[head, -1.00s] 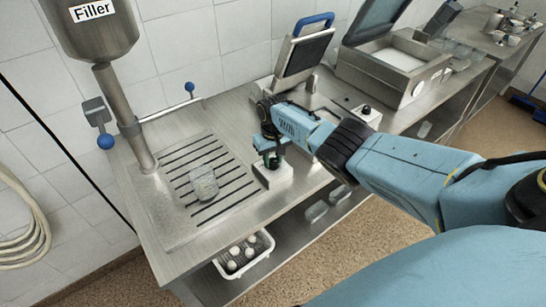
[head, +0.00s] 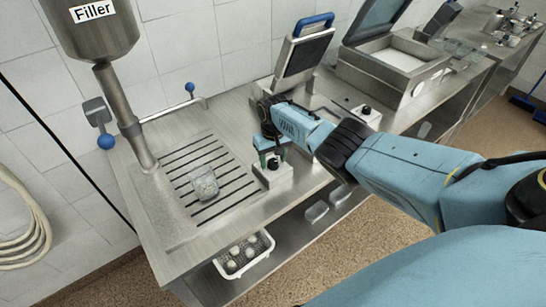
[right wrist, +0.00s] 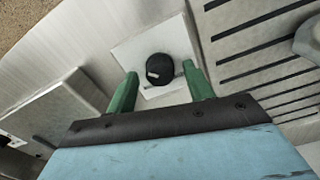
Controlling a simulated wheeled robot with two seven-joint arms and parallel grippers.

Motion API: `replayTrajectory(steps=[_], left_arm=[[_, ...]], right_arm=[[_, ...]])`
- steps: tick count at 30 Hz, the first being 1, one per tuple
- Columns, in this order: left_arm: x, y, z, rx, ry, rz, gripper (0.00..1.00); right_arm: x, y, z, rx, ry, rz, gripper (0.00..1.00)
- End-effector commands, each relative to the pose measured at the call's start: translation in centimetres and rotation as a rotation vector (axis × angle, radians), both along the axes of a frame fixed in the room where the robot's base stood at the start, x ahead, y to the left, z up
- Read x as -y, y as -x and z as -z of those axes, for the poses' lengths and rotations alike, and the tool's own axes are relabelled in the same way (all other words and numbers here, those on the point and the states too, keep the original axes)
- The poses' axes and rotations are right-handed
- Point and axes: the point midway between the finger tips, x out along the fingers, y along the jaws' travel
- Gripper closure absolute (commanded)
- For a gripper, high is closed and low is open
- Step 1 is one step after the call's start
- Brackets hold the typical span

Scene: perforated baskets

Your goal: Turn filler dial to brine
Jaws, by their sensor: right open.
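The filler (head: 92,35) is a grey metal vessel with a "Filler" label and a spout pipe, at the left of the head view. The filler dial (right wrist: 160,68) is a black knob on a white box (right wrist: 140,38) in the right wrist view. In the head view the dial (head: 273,163) shows beneath my gripper. My right gripper (right wrist: 161,88) is open, its green fingers to either side of the dial's near edge. It also shows in the head view (head: 271,157). I cannot tell whether it touches the dial. The setting marks are too small to read. My left gripper is not seen.
A clear container (head: 204,184) stands on the slotted drain (head: 222,200) left of the dial. A second black knob (head: 366,110) and a raised hinged plate (head: 304,52) are behind my arm. A white basket (head: 262,262) is below the counter.

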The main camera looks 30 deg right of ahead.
Motion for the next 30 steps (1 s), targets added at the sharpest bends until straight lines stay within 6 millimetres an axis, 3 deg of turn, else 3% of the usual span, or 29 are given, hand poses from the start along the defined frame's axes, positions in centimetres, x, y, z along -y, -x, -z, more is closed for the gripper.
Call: replayTrajectory(steps=[7,13,21,30], left_arm=[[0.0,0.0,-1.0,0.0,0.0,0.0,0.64],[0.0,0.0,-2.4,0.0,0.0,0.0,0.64],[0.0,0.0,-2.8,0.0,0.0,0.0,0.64],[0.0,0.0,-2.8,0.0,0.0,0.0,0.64]], right_arm=[[0.0,0.0,-1.8,0.0,0.0,-0.002,0.48],[0.0,0.0,-5.6,0.003,0.001,-0.002,0.48],[0.1,0.0,-10.9,0.004,0.002,-0.001,0.48],[0.0,0.0,-13.3,0.0,0.0,0.0,0.48]])
